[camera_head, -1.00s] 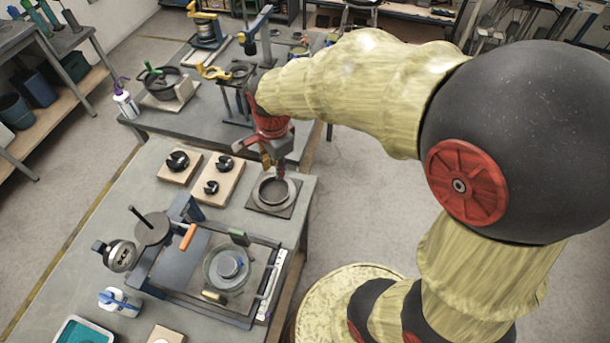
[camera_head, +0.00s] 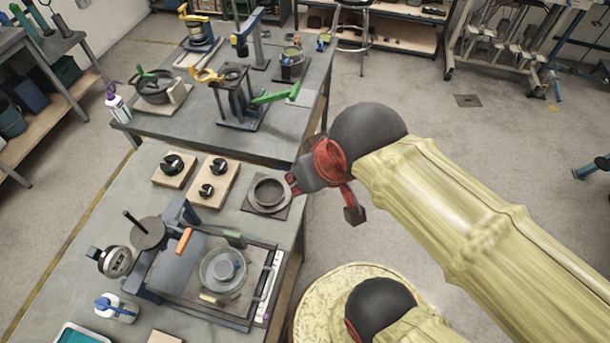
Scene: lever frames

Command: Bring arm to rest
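My arm, covered in pale yellow, reaches in from the lower right. My gripper (camera_head: 340,190), grey, red and dark brown, is at its end, just off the right edge of the near workbench (camera_head: 130,195). It is beside the dark round ring-shaped dish (camera_head: 269,193) on its square plate, with a grey part close to the dish's right side in the picture. One dark finger end hangs over the floor. I see nothing held, but the angle does not show whether the fingers are open or shut.
The near bench carries a lever press with a round pan (camera_head: 222,268), and wooden blocks with black knobs (camera_head: 207,190). The far bench (camera_head: 200,130) holds more lever devices, one with a green handle (camera_head: 275,97). The floor (camera_head: 450,150) to the right is open.

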